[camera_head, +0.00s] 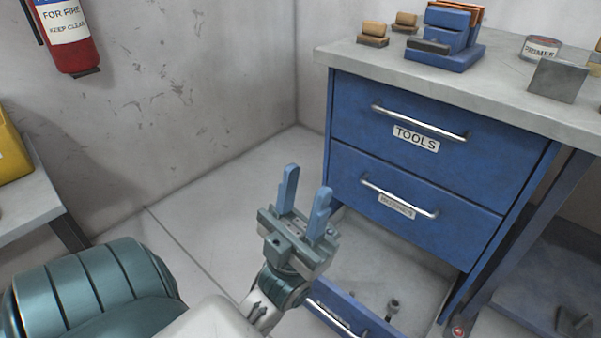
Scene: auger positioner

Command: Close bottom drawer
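A blue workbench cabinet (455,165) stands at the right. Its top drawer, labelled TOOLS (416,138), and its middle drawer (407,214) are shut. The bottom drawer (345,313) is pulled out. Its blue front shows at the lower edge of the picture, with part of its handle and label, and its grey inside holds small metal pieces (393,304). My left gripper (305,203) is open and empty, its blue fingers pointing up. It appears just left of the open drawer and covers part of its left side. My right gripper is not in view.
The bench top carries a blue organiser (446,40), wooden blocks (373,34), a PRIMER tin (540,47) and a metal block (558,80). A fire extinguisher (67,35) hangs on the left wall. A grey table (27,195) stands at the left edge. Floor (225,185) left of the cabinet is clear.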

